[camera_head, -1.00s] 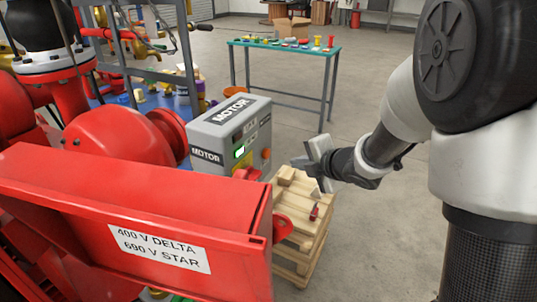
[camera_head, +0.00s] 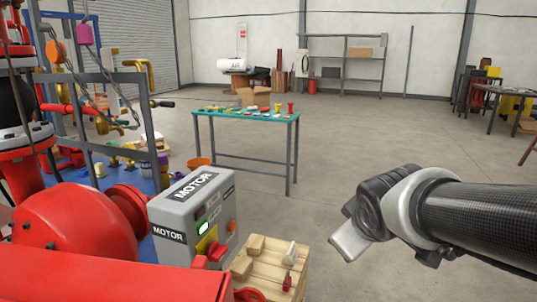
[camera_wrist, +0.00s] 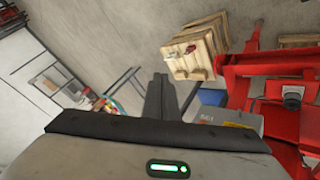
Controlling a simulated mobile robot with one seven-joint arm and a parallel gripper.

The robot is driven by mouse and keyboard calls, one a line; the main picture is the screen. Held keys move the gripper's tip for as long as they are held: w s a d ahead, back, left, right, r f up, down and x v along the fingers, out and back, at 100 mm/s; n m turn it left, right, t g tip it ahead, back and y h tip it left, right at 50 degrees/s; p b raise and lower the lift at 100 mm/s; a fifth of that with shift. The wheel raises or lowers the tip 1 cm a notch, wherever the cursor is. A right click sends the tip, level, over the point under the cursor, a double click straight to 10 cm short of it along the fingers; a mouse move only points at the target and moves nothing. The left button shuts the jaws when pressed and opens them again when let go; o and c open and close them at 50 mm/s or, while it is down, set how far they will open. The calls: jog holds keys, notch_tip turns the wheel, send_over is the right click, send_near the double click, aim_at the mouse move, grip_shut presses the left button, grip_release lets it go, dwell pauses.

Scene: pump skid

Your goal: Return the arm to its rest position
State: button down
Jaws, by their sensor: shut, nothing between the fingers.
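My gripper (camera_head: 347,241) hangs in open air over the bare floor, right of the wooden crate, with its fingers together and nothing between them. My forearm reaches in from the right edge of the head view. In the wrist view my gripper fingers (camera_wrist: 160,98) show dark at the centre, apart from everything around them.
The grey motor control box (camera_head: 195,220) and red pump housing (camera_head: 75,230) stand at left. The wooden crate (camera_head: 262,272) holds small blocks and a red-handled item. A green-topped table (camera_head: 245,114) stands behind. The floor (camera_head: 390,140) around my gripper is clear.

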jog(key=s+a+m+g+y, duration=0.1)
jog(key=s+a+m+g, duration=0.2)
jog(key=s+m, duration=0.9)
jog(key=s+r+n+p, duration=0.3)
jog(key=r+n+p, duration=0.1)
jog(key=r+p, duration=1.6)
jog(key=shift+s+d+r+n+p, duration=0.15)
jog(key=shift+d+n+p, duration=0.15)
jog(key=shift+p, duration=0.35)
